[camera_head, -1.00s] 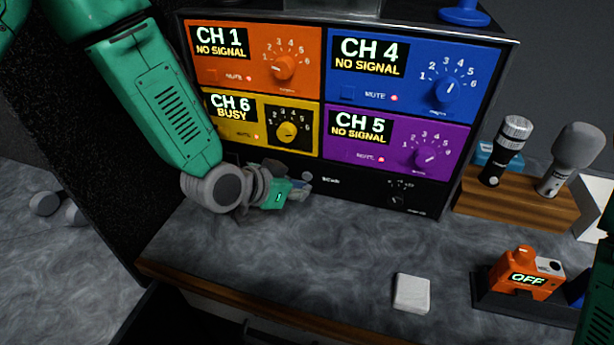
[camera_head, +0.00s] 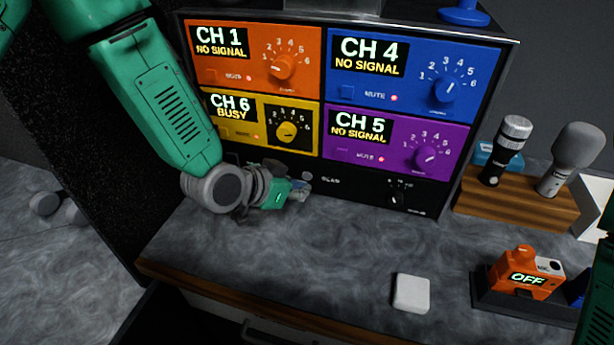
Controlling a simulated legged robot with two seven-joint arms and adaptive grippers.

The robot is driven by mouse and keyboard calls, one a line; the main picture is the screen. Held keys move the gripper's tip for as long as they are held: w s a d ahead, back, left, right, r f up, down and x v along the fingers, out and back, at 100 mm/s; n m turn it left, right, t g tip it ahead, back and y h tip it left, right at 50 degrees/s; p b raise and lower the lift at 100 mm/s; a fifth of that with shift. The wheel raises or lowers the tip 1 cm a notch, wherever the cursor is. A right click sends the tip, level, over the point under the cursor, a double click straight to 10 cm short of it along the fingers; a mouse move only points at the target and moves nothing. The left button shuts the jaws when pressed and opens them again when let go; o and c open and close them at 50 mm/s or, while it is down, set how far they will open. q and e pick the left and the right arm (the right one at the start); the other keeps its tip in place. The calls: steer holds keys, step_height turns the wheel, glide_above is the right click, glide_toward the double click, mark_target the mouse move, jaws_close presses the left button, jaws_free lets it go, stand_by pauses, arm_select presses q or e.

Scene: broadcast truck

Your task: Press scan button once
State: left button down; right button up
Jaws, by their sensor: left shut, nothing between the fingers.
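The radio rack (camera_head: 268,163) stands at the back of the counter, with a black bottom panel under its coloured channel modules. The "SCAN" label (camera_head: 331,180) is on this panel, and a small round scan button (camera_head: 307,175) shows just left of it. My left gripper (camera_head: 301,190) is shut and empty, low in front of the panel. Its tips are just below the button in the picture; I cannot tell whether they touch it. My right gripper is out of view; only part of my right arm shows at the right edge.
A white block (camera_head: 411,293) lies on the counter (camera_head: 290,260). At the right are a wooden stand (camera_head: 530,208) with two microphones and an orange device reading "OFF" (camera_head: 525,277) in a dark dock. The counter's middle is clear.

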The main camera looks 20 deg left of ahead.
arm_select(q)
steer(key=shift+w, duration=0.15)
steer(key=shift+w, duration=0.25)
steer(key=shift+w+r, duration=0.1)
steer(key=shift+w, duration=0.3)
stand_by(0.9)
steer(key=shift+s, duration=0.15)
steer(key=shift+s+p, duration=0.3)
steer(key=shift+s, duration=0.4)
steer(key=shift+s+a, duration=0.1)
steer(key=shift+s, duration=2.4)
